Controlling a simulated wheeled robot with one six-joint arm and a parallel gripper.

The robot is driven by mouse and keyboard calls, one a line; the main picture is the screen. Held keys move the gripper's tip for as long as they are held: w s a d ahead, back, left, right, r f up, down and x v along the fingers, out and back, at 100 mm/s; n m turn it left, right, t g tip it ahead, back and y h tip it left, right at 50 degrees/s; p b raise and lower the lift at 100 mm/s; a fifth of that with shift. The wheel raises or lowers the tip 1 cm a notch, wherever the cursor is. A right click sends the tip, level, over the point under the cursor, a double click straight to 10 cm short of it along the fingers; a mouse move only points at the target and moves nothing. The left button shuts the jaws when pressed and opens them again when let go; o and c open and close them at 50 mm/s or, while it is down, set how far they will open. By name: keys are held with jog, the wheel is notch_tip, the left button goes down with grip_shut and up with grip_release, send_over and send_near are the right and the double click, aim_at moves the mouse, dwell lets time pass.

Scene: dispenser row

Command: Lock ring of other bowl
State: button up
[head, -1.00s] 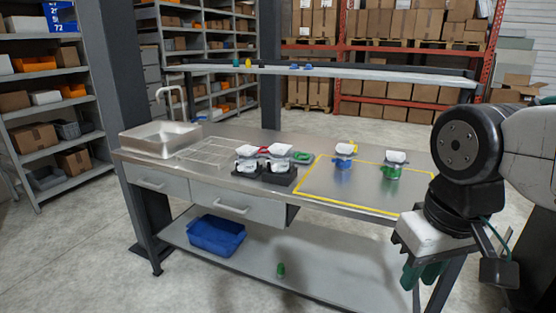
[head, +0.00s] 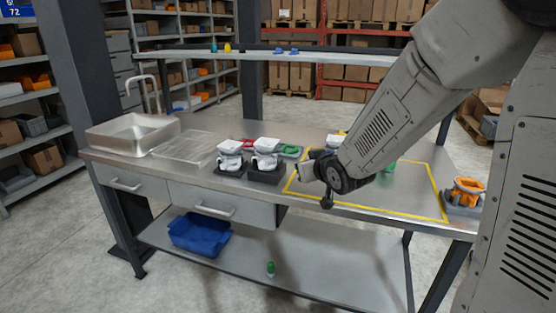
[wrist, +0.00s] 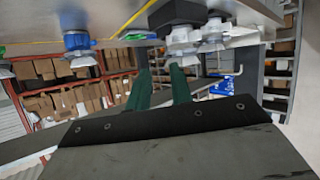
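Two white units with pale tops stand side by side in black bases at the middle of the bench, the left unit (head: 229,158) and the right unit (head: 265,155). Both also show in the wrist view, inverted, near the upper middle, just beyond my fingertips. I cannot tell which bowl is the other one, nor whether a ring is locked. A unit with a blue collar (wrist: 79,41) shows at the wrist view's upper left; my arm mostly covers it in the head view. My gripper (wrist: 162,70) has two green fingers, apart with nothing between them, right of the white units.
A yellow outline (head: 440,197) marks the bench's right part, with a green piece (head: 390,166) partly behind my arm. An orange unit (head: 467,190) stands at the right end. A sink (head: 132,134) is left; a shelf runs above.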

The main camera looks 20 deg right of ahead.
aim_at(276, 157)
jog(key=w+a+f+t+y, duration=0.1)
jog(key=w, duration=0.3)
jog(key=w+a+f+t+y, duration=0.1)
jog(key=w, duration=0.3)
jog(key=w+a+f+n+t+y, duration=0.1)
jog(key=w+a+t, duration=0.1)
jog(key=w, duration=0.2)
jog(key=shift+a+f, duration=0.1)
jog(key=shift+f, duration=0.1)
grip_shut()
